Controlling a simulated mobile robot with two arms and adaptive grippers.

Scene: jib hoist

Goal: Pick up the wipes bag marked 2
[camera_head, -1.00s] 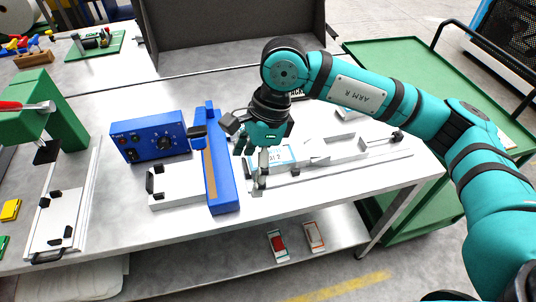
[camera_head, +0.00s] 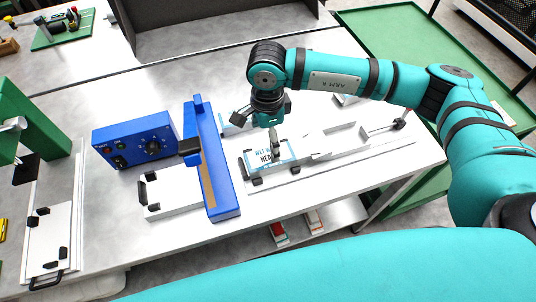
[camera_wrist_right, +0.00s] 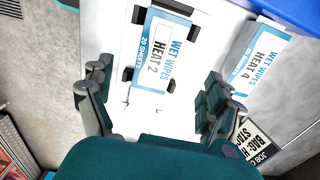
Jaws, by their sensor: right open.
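The wipes bag marked 2 (camera_wrist_right: 165,60) is white with blue bands and reads "WET WIPES HEAT 2" in the right wrist view. In the head view the bag (camera_head: 288,153) lies flat between black stops on a pale fixture plate, partly hidden by a finger. My right gripper (camera_head: 274,146) is above the bag, pointing down. In the wrist view the right gripper (camera_wrist_right: 160,98) is open, its fingers spread to either side of the bag's near part, and nothing is held. My left gripper is out of view.
A second bag (camera_wrist_right: 264,58), reading "HEAT 4", lies beside it in the wrist view, with a job card (camera_wrist_right: 257,139) near it. A blue sealer bar (camera_head: 212,165) and blue control box (camera_head: 135,138) stand to the left. Bare tabletop (camera_head: 285,207) lies in front of the fixture.

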